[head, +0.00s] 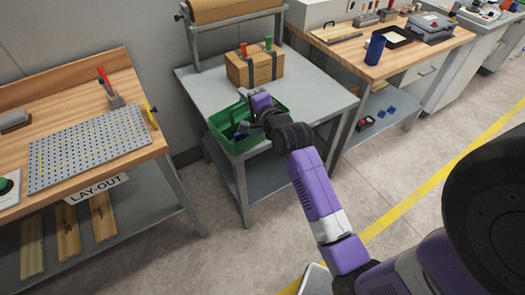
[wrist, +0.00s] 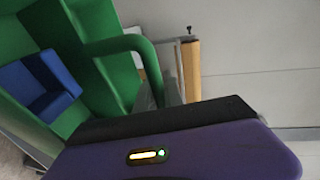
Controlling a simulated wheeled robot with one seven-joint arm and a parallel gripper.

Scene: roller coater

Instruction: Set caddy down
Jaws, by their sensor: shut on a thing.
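The caddy (head: 228,144) is a green open bin with an arched handle. In the head view it is at the front left corner of the grey table (head: 318,96), overlapping its edge. I cannot tell whether its base touches the tabletop. My gripper (head: 247,117) is at the caddy and shut on it. In the wrist view the green handle (wrist: 135,42) runs down to my purple gripper body, which hides the fingertips. A blue block-like thing (wrist: 38,84) lies inside the caddy (wrist: 97,88), which appears tilted in that view.
A strapped cardboard box (head: 254,68) stands behind the caddy, under a brown paper roll (head: 235,8). The tabletop right of the caddy is clear. A wooden bench with a perforated plate (head: 90,147) is at left. Another bench with a blue cup (head: 375,50) is at right.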

